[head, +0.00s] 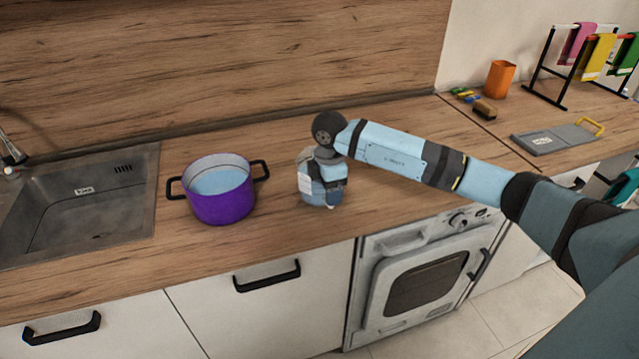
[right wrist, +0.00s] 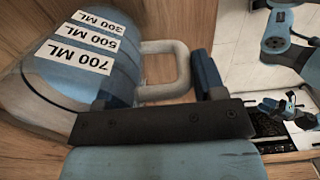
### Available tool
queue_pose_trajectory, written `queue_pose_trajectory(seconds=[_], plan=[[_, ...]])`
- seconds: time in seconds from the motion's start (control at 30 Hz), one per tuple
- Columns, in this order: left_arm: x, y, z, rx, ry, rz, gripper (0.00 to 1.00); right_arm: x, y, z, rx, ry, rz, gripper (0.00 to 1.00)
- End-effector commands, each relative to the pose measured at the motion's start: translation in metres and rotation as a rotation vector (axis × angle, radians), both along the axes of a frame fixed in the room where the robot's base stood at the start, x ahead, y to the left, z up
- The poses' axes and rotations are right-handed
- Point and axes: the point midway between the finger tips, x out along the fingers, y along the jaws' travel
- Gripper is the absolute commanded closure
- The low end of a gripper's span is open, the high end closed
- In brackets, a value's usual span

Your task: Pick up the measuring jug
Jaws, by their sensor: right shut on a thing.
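The measuring jug (head: 309,190) is a bluish, rounded vessel on or just above the wooden worktop, right of the purple pot. In the right wrist view the jug (right wrist: 62,82) fills the left side, with white labels reading 700, 500 and 300 ML. Its pale grey loop handle (right wrist: 181,66) reaches between the fingers. My right gripper (head: 331,182) is shut on the jug at its handle and covers part of it in the head view. I cannot tell whether the base touches the worktop. My left gripper does not show in the head view.
A purple pot (head: 222,205) with two black handles holds something light blue. A sink (head: 140,200) lies at the left and an oven (head: 420,280) below. An orange cup (head: 499,79), a grey board (head: 553,139) and a towel rack (head: 547,66) stand at the right.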

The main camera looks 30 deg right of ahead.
Motion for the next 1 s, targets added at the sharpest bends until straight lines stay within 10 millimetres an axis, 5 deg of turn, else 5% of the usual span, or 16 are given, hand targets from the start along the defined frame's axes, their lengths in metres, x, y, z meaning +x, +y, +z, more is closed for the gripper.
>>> queue_pose_trajectory(seconds=[0.57, 1.0], plan=[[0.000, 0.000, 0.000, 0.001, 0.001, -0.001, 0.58, 0.001, 0.000, 0.011, 0.000, -0.003, 0.000, 0.92], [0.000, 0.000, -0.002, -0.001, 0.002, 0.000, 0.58, 0.001, 0.000, 0.055, 0.001, -0.005, -0.001, 0.92]])
